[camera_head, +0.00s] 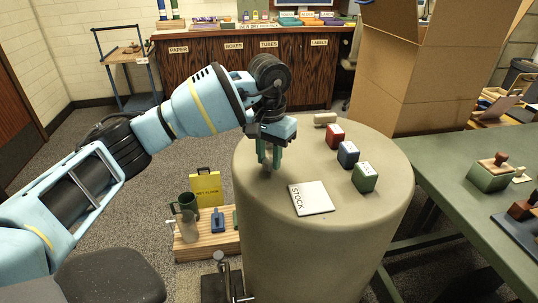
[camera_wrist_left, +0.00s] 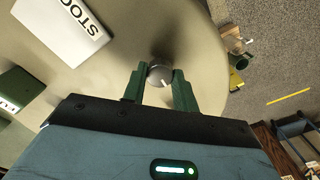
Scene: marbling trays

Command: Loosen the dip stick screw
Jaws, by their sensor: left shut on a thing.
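The dip stick screw is a round grey knob with a white mark on its face, seen in the left wrist view (camera_wrist_left: 160,75). It sits on the top of the large beige drum (camera_head: 290,250), near the edge. My left gripper (camera_head: 269,160) points down at the drum top, and its green fingers are shut on the knob from both sides; the gripper also shows in the left wrist view (camera_wrist_left: 158,82). In the head view the fingers hide the knob. My right gripper is not in view.
A white STOCK card (camera_head: 312,198) lies on the drum top. Red (camera_head: 335,135), blue (camera_head: 348,154) and green (camera_head: 365,177) blocks stand to its right. A tall cardboard box (camera_head: 410,80) is behind. A green table (camera_head: 450,165) is at right, a wooden crate (camera_head: 205,246) at lower left.

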